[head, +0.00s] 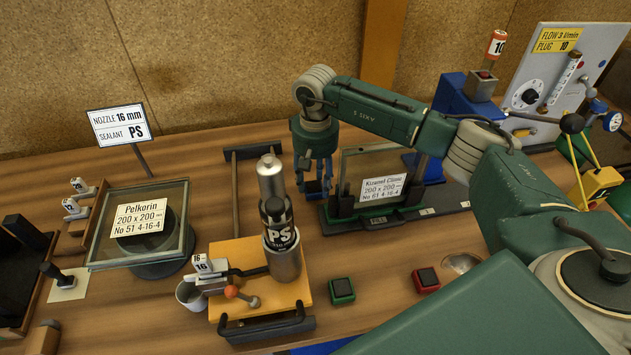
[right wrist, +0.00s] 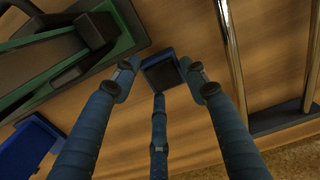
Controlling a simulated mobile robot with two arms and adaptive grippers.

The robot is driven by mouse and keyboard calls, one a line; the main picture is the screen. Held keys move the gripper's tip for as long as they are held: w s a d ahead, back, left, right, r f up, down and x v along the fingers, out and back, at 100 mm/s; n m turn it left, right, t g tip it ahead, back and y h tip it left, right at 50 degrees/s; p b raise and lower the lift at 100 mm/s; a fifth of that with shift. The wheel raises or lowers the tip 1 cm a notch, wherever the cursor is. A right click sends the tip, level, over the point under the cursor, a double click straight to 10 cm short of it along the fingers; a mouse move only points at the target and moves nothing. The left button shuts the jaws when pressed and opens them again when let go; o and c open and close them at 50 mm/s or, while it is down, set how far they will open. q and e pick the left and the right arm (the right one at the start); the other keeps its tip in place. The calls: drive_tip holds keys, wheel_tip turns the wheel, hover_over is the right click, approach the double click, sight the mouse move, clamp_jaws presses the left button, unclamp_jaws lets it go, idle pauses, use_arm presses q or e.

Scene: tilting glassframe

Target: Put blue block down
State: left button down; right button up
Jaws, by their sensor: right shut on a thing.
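My right gripper (head: 317,188) hangs over the table left of the upright framed glass pane (head: 372,182). In the right wrist view its fingers (right wrist: 162,82) close around a small blue block (right wrist: 160,72) with a dark square face. In the head view the blue block (head: 313,186) is mostly hidden by the fingers. I cannot tell whether it touches the table. My left gripper is not in view.
The pane's green base (head: 365,215) is close on the right. Bare wood lies between.

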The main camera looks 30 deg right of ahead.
drive_tip(key=shift+f, duration=0.85)
drive_tip(key=o, duration=1.1)
